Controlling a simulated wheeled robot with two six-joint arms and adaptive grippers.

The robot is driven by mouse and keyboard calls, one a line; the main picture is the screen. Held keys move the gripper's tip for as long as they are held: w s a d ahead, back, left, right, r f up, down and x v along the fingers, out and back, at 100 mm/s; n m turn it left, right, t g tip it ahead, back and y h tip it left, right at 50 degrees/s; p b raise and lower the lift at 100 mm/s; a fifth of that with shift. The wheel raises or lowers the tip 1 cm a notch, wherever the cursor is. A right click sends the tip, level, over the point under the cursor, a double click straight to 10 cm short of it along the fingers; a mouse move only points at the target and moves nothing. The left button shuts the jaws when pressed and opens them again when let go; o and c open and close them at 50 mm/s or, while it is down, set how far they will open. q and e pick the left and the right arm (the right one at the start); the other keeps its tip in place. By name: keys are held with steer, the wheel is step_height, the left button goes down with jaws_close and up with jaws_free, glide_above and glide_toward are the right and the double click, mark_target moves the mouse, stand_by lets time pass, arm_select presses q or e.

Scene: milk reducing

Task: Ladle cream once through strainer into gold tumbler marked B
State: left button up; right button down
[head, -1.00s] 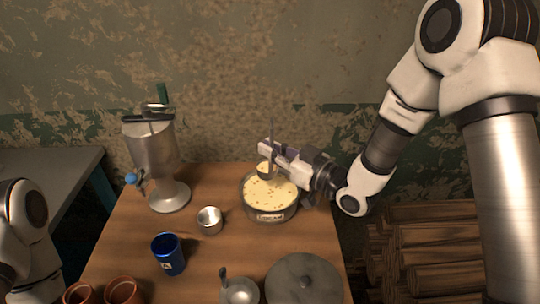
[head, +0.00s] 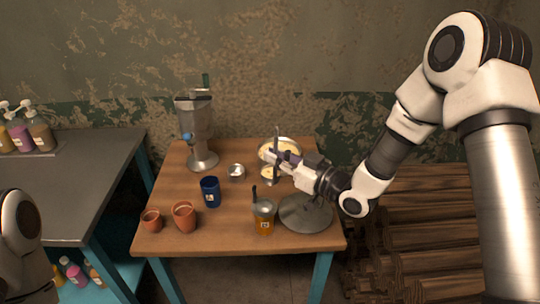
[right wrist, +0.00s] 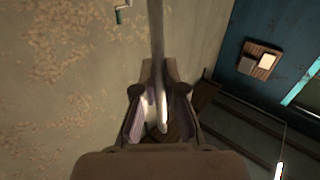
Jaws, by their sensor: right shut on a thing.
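My right gripper (head: 279,158) is shut on the upright handle of a ladle (head: 277,138). The handle also shows between the fingers in the right wrist view (right wrist: 156,40). The ladle's bowl (head: 270,175) hangs below the gripper, in front of the pot, with pale cream in it. The pot of cream (head: 278,143) stands behind, partly hidden by my gripper. The gold tumbler (head: 264,228) stands near the table's front edge with a small label, too small to read surely. A strainer (head: 263,208) with a dark handle sits on its top. My left gripper is out of view.
A grey round lid (head: 305,214) lies right of the gold tumbler. A blue tumbler (head: 210,192), a small metal cup (head: 236,172), two clay cups (head: 184,215) and a metal dispenser (head: 202,150) stand on the left of the wooden table (head: 225,236). A grey side table (head: 75,180) is farther left.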

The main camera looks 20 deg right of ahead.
mark_target(277, 175)
steer(key=shift+s+r, duration=0.25)
steer(key=shift+r, duration=0.35)
steer(key=shift+d+f, duration=0.1)
steer(key=f+b, duration=0.2)
steer(key=f, duration=0.1)
steer(key=f+b, duration=0.1)
steer(key=f, duration=0.1)
steer(key=shift+w+f, duration=0.25)
arm_select(q)
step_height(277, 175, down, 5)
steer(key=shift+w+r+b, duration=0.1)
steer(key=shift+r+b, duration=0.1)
steer(key=shift+b, duration=1)
arm_select(e)
steer(key=n, duration=0.1)
steer(key=a+n, duration=0.1)
steer(key=shift+s+a+n, duration=0.15)
steer(key=shift+s+n, duration=0.15)
steer(key=shift+s, duration=0.1)
